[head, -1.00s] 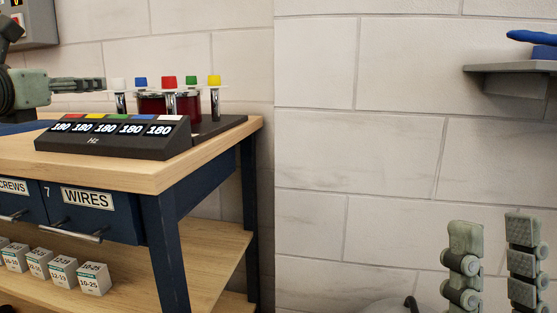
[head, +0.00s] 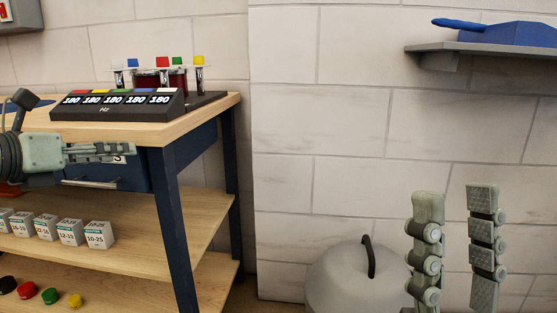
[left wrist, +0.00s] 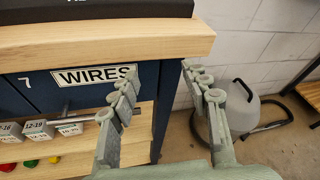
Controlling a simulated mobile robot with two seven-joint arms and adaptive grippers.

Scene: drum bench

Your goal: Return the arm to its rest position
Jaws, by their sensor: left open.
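My left gripper (head: 130,152) is in front of the bench's drawer front, below the bench top's edge, in the head view. In the left wrist view its two fingers (left wrist: 155,75) stand apart with nothing between them, near the WIRES label and the bench corner. My right gripper (head: 456,195) points up at the lower right of the head view. Its two fingers are spread apart, with only wall between them.
The wooden bench (head: 215,108) holds a black display box (head: 120,107) and a rack of colour-capped tubes (head: 162,64). Small labelled boxes (head: 70,232) line its lower shelf. A grey canister (head: 345,280) stands on the floor by the wall. A wall shelf (head: 440,47) is at upper right.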

